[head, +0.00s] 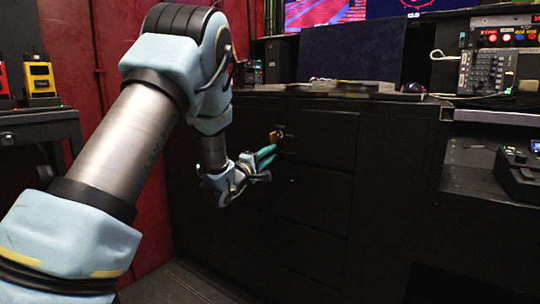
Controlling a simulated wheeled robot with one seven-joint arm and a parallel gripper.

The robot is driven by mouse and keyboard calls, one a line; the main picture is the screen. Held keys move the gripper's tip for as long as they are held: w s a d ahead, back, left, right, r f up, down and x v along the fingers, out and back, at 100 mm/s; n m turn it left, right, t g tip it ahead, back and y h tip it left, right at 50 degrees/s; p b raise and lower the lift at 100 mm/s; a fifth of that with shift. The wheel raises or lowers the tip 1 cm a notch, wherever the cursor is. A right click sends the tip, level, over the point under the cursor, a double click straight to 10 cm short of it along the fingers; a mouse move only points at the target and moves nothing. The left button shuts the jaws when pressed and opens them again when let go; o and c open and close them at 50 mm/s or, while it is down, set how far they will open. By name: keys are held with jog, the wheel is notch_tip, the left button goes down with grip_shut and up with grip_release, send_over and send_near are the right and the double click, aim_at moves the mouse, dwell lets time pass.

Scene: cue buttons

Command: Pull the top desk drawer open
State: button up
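The black desk cabinet has a stack of drawers. The top drawer (325,140) is the highest front, and it looks flush with the cabinet. A small dark handle (290,132) shows on its left part. My gripper (268,153) reaches in from the left, with its teal fingers close in front of this handle. A small yellow-orange piece shows at the handle, just above the fingertips; I cannot tell what it belongs to. Contact with the handle and the gap between the fingers are too small to make out.
Lower drawers (295,243) lie beneath, with open floor (185,285) in front. The desk top carries a dark screen (350,52) and a stack of papers (350,86). Control panels (487,72) stand at the right, and a side table (38,125) with yellow and red devices at the left.

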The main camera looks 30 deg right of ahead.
jog(key=shift+c, duration=0.4)
grip_shut()
dwell(0.9)
